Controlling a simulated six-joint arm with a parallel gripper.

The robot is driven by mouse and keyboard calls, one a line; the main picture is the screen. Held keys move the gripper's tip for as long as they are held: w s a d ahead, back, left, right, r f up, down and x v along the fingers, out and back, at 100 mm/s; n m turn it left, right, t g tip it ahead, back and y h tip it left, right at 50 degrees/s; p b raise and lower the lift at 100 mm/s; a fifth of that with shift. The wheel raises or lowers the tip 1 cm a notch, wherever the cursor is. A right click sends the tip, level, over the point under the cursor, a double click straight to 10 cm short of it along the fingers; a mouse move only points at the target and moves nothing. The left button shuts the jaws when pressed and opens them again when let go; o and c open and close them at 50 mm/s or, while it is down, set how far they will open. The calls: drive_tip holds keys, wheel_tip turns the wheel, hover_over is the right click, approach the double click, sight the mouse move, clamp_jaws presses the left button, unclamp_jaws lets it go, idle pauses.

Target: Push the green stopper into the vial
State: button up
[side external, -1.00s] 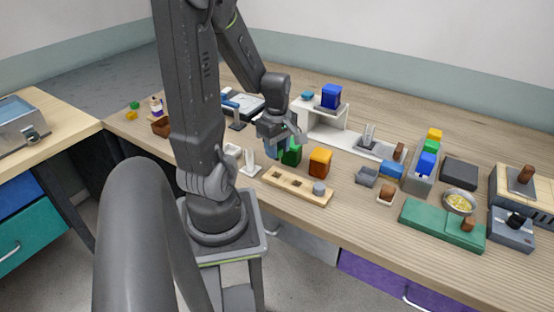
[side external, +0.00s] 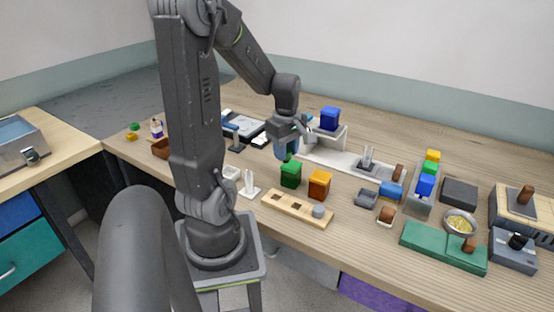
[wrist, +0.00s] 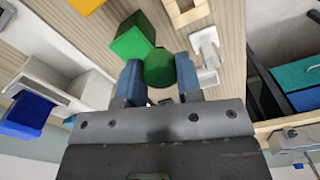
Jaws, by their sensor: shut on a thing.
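My gripper (side external: 288,153) is above the table, just behind the green block. In the wrist view my gripper (wrist: 158,82) has its two blue fingers shut on a rounded green piece, which looks like the green stopper (wrist: 159,66). Only a bit of green stopper (side external: 288,157) shows below the fingers in the side view. It appears raised off the table. The green block (side external: 291,175) stands apart from it, nearer the side camera; it also shows in the wrist view (wrist: 131,42). I cannot pick out the vial for certain.
An orange block (side external: 319,184) stands beside the green block. In front lies a wooden rack (side external: 284,206) with holes and a grey plug. A white shelf (side external: 331,138) carries a blue block (side external: 329,117). A white two-pronged stand (side external: 249,188) is to the left.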

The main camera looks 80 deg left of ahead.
drive_tip(key=w+a+r+m, duration=0.1)
drive_tip(key=w+a, duration=0.2)
drive_tip(key=w, duration=0.4)
drive_tip(key=w+a+r+m, duration=0.1)
drive_tip(key=w+a+r, duration=0.15)
drive_tip(key=w, duration=0.55)
drive_tip(key=w+f+m, duration=0.2)
drive_tip(key=w, duration=1.2)
drive_tip(key=shift+s+a+f, duration=0.1)
drive_tip(key=shift+a+f, duration=0.05)
drive_tip(key=shift+f, duration=2.3)
drive_tip(key=shift+r, duration=0.4)
drive_tip(key=shift+r, duration=0.35)
drive_tip(key=shift+r, duration=0.8)
drive_tip(key=shift+f, duration=1.25)
